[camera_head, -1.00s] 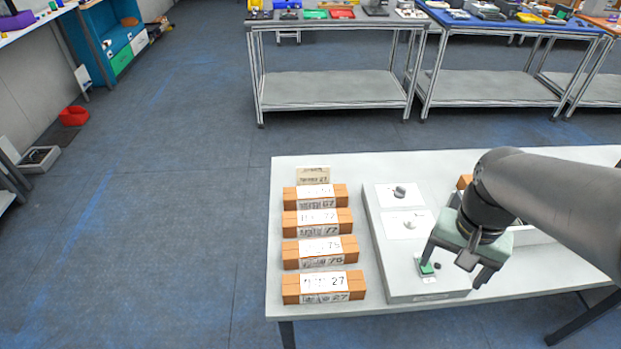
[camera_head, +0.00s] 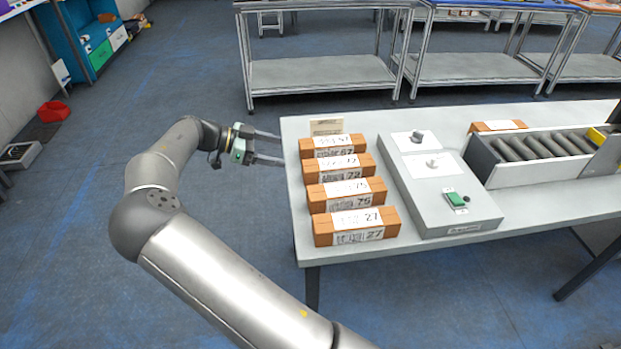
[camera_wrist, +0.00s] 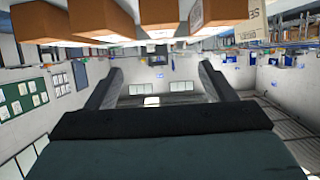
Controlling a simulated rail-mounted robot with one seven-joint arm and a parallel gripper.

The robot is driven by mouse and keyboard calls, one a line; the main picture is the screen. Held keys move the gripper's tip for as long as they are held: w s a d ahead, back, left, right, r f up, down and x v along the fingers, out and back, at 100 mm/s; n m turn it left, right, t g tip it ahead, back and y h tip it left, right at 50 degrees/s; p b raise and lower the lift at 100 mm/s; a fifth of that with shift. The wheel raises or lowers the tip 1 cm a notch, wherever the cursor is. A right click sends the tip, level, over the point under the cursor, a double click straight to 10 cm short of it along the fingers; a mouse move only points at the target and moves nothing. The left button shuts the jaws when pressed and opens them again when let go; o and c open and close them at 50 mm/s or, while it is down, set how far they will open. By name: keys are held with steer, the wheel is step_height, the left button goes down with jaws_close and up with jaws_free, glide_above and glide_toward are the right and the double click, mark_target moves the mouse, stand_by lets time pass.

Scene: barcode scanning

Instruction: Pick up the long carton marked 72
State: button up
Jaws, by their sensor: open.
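The long carton marked 72 (camera_head: 312,168) is orange-brown with a white label. It lies on the table in a column of similar cartons, second from the back, between the ones marked 67 (camera_head: 308,148) and 75 (camera_head: 317,196). My gripper (camera_head: 282,149) is open and empty, just left of the table edge. Its fingers point right toward the back cartons, apart from them. In the wrist view the open fingers (camera_wrist: 161,82) frame the far room. Carton ends show along the top there; the 72 carton appears to be the third from the left (camera_wrist: 158,12).
The front carton is marked 27 (camera_head: 325,230). The floor left of the table (camera_head: 75,220) is open.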

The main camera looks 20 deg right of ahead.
steer(key=p, duration=0.2)
glide_toward(337, 163)
steer(key=x, duration=0.3)
steer(key=shift+p+x, duration=0.5)
steer(key=shift+x, duration=2.5)
steer(key=shift+w, duration=0.1)
steer(key=shift+r, duration=0.1)
steer(key=c, duration=1.4)
